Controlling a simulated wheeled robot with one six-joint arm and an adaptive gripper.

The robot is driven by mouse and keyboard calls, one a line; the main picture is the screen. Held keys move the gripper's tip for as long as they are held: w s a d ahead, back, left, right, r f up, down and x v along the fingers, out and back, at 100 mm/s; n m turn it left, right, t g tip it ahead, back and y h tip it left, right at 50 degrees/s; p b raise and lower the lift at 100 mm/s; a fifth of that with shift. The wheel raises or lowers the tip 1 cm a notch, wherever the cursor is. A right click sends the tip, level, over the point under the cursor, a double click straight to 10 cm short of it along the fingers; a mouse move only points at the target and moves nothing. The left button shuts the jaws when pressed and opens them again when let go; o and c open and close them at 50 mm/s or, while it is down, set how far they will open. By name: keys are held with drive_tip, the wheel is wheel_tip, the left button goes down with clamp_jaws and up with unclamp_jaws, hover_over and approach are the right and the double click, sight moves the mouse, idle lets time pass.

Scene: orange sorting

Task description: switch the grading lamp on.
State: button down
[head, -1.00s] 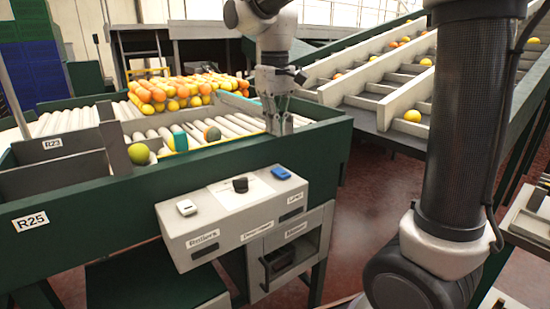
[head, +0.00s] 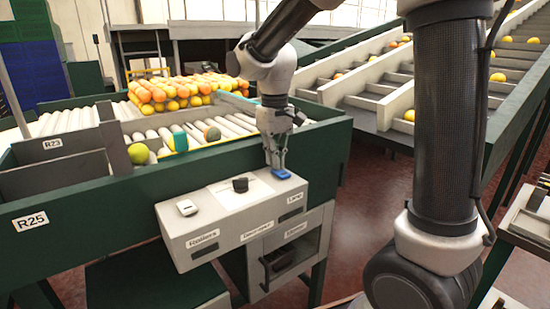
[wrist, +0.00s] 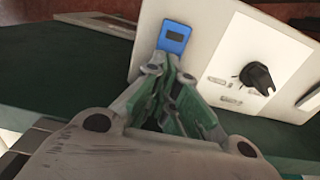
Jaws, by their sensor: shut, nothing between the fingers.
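The grey control box (head: 180,238) sits at the front of the green sorting table. Its blue rocker switch (head: 281,174) is at the right end of the top, above a label that seems to read "Lamp". The blue switch also shows in the wrist view (wrist: 174,37). My gripper (head: 277,164) is shut and empty, pointing down, with its fingertips at the blue switch's rear edge. In the wrist view the fingertips (wrist: 168,62) are right by the switch's near edge; I cannot tell whether they touch it. No lit lamp is identifiable.
A black knob (head: 240,184) and a white switch (head: 187,208) share the box top. An open drawer compartment (head: 290,262) is below. Oranges (head: 180,92) lie on the rollers behind, and one greenish fruit (head: 139,154) sits near a divider.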

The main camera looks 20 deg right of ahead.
drive_tip(key=shift+w+f+g, duration=0.1)
drive_tip(key=shift+f+g, duration=0.2)
drive_tip(key=shift+r, duration=0.8)
wheel_tip(320, 180, up, 14)
drive_tip(key=w, duration=0.1)
drive_tip(key=shift+w+a, duration=0.3)
drive_tip(key=shift+w, duration=0.1)
